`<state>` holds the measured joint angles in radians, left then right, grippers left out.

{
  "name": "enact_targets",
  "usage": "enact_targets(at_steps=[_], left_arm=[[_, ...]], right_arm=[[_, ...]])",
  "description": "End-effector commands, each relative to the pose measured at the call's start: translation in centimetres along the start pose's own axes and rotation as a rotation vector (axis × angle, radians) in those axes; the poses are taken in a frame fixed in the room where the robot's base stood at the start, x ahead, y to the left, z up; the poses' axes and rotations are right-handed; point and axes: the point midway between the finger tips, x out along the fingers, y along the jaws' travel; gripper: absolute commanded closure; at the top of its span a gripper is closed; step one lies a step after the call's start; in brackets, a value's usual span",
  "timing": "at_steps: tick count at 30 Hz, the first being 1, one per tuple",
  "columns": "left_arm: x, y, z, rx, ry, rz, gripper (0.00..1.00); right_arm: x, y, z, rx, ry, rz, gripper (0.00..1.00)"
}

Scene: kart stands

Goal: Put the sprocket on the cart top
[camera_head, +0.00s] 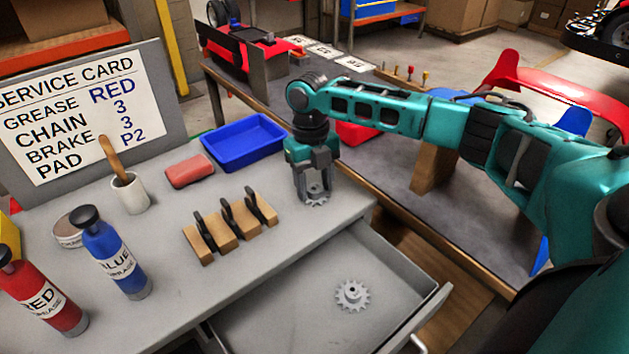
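My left gripper is not in view.
A wooden block rack (232,236) with dark pieces, a blue tray (243,139), a red block (189,170), a white cup (130,192), a blue bottle (114,255) and a red bottle (42,298) stand on the cart. A dark workbench (390,165) stands behind.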

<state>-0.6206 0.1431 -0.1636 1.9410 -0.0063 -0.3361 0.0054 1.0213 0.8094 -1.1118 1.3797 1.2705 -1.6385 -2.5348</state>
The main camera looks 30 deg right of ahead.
Motion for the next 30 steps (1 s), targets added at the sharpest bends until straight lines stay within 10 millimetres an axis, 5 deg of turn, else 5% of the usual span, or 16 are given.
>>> enact_targets(at_steps=[13,30], left_arm=[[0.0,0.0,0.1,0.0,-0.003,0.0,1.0],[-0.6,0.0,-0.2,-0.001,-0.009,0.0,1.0]], right_arm=[[-1.0,0.0,0.0,0.0,-0.003,0.001,0.39],[-11.4,0.0,0.0,0.0,-0.002,0.001,0.39]])
